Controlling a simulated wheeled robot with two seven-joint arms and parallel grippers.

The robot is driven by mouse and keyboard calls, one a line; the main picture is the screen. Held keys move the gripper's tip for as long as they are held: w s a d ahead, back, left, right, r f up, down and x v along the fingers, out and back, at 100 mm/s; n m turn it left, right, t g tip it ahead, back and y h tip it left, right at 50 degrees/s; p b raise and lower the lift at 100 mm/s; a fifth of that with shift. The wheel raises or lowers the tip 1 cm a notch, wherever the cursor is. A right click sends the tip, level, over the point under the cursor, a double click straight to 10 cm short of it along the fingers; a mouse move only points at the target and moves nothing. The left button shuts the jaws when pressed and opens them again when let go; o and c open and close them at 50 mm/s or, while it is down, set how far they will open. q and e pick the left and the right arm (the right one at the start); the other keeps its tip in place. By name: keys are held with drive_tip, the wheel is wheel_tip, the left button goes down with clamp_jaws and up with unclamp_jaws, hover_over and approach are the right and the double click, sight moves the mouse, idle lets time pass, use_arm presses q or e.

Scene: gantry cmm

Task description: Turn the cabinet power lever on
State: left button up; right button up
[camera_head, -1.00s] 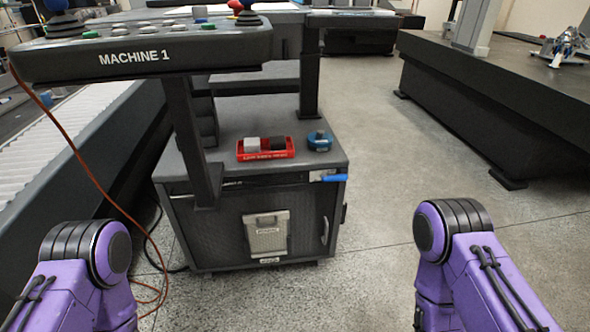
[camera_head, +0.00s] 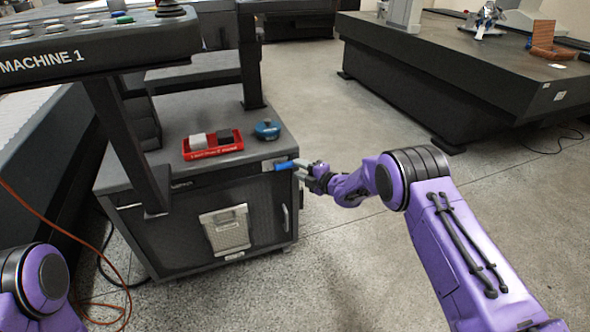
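The cabinet power lever, a bright blue handle (camera_head: 285,166), lies roughly level at the top right front edge of the dark cabinet (camera_head: 165,240), beside a pale label plate. My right gripper (camera_head: 301,171) is just right of the lever's outer end, with its dark fingers pointing left toward it. The fingers look spread apart. At this size I cannot tell whether they touch the handle. My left gripper is out of view; only the purple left arm (camera_head: 42,290) shows at the lower left.
A red tray (camera_head: 213,153) with a light and a dark block, and a blue round object (camera_head: 267,129), sit on the cabinet top. The MACHINE 1 panel (camera_head: 90,50) overhangs at left. An orange cable (camera_head: 50,240) hangs there. A large dark table (camera_head: 450,70) stands at right; floor between is clear.

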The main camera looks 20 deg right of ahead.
sight(293, 166)
drive_tip(key=shift+x, duration=1.55)
clamp_jaws()
drive_tip(key=shift+f+b, duration=0.1)
drive_tip(key=shift+b, duration=0.2)
